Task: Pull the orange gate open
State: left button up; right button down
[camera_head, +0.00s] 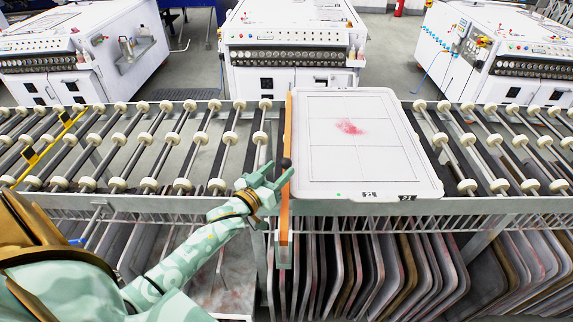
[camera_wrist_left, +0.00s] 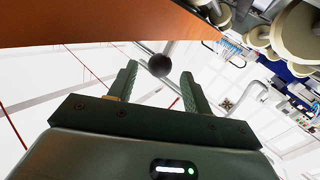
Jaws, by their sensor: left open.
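The orange gate (camera_head: 288,140) is a thin upright bar along the left edge of a white board on the roller conveyor. It also shows as an orange panel across the top of the left wrist view (camera_wrist_left: 110,20). Its handle ends in a dark round knob (camera_head: 286,163). My left gripper (camera_head: 268,178) is open right at the knob, on the gate's left side. In the left wrist view the knob (camera_wrist_left: 160,65) lies between the two fingertips, with gaps at both sides. My right gripper is not in view.
A white board (camera_head: 350,175) with a pink smudge lies just right of the gate. Roller conveyors (camera_head: 140,150) run to both sides. Several panels (camera_head: 370,260) stand in a rack below. White machines (camera_head: 290,40) stand behind.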

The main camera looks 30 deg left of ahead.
aim_at(282, 167)
pick_arm(q)
jog(key=w, duration=0.3)
jog(key=shift+w, duration=0.65)
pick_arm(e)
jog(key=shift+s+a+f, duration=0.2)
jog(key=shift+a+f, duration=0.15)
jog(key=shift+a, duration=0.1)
